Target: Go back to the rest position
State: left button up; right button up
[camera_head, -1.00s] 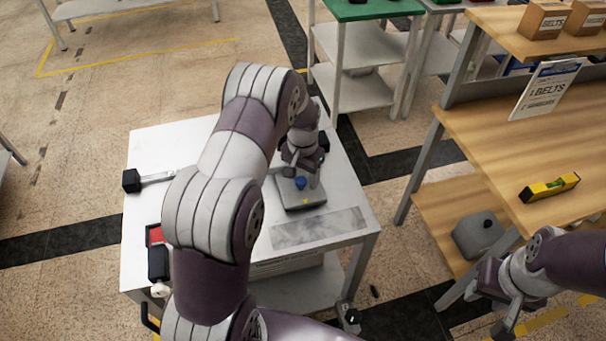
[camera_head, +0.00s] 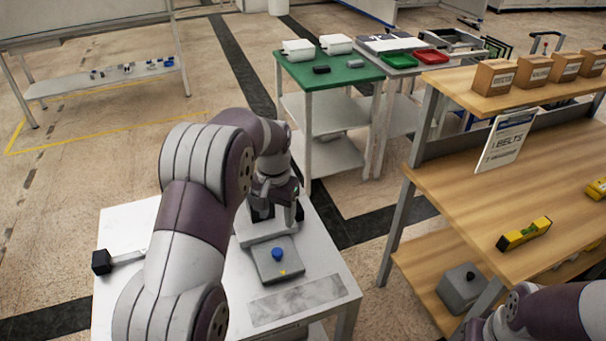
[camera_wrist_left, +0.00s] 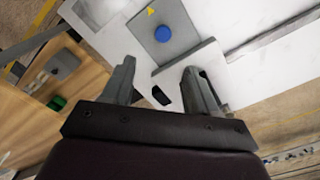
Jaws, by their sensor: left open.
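My left gripper (camera_head: 276,204) is above the far part of the white table, behind a grey plate (camera_head: 287,268) with a blue knob (camera_head: 278,254). In the left wrist view its two fingers (camera_wrist_left: 160,88) are apart with nothing held between them. The grey plate (camera_wrist_left: 176,42) and blue knob (camera_wrist_left: 162,34) lie beyond the fingertips there, apart from them. My right arm shows at the lower right of the head view; its fingers are out of the picture.
The white table (camera_head: 228,318) also bears a black-ended tool (camera_head: 103,262). A wooden bench (camera_head: 440,162) with a yellow level (camera_head: 524,233) stands at the right. A green-topped table (camera_head: 330,74) stands behind. Floor lies open between them.

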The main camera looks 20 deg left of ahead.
pick_arm(q)
jog(key=s+d, duration=0.3)
jog(key=s, duration=0.7)
jog(key=s+d+t, duration=0.1)
jog(key=s+d, duration=0.3)
jog(key=s, duration=0.5)
jog(key=shift+s+d+f+n, duration=0.15)
jog(key=shift+s+f+n, duration=0.15)
jog(key=shift+s+n, duration=0.1)
dwell(0.5)
